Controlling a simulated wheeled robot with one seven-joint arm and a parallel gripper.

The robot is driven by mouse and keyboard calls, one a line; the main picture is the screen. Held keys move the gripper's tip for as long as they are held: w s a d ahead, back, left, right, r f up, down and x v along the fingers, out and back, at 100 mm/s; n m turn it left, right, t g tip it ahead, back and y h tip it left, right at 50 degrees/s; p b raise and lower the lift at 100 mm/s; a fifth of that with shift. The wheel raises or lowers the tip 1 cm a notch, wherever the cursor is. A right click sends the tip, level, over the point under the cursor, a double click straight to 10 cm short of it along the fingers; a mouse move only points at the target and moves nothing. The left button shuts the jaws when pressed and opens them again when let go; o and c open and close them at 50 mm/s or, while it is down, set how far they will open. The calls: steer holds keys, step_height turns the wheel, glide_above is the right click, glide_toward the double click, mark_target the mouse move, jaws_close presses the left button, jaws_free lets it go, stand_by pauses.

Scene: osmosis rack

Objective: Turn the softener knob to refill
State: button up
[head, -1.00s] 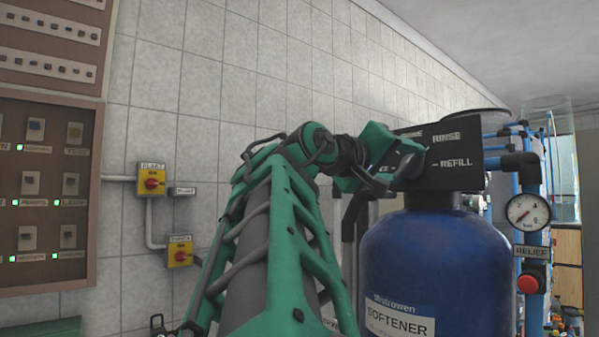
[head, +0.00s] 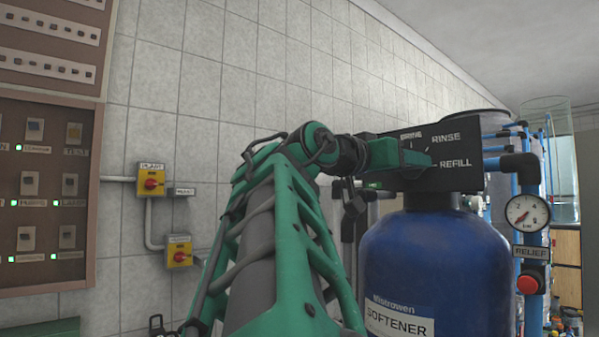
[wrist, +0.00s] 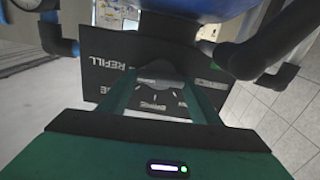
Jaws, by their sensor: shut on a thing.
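The softener's black control head (head: 455,150) sits on top of the blue softener tank (head: 430,250). Its face carries white labels, with RINSE and REFILL readable and BRINE partly covered. My green gripper (head: 415,157) is against this face in the head view and hides the knob there. In the wrist view, the dark round knob (wrist: 160,71) sits between the two fingers of my gripper (wrist: 160,88), which is shut on it. The control face (wrist: 100,70) appears turned over in this view, with REFILL at the upper left. I cannot tell where the knob points.
A pressure gauge (head: 527,213) and a red relief button (head: 528,284) are on blue pipes to the right. Yellow switch boxes (head: 151,181) and a brown panel (head: 45,190) are on the left wall. Pipes (wrist: 270,50) run close beside the control head.

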steer(key=shift+d+m, duration=0.1)
steer(key=shift+m, duration=0.4)
steer(key=o, duration=1.1)
steer(key=shift+w, duration=0.1)
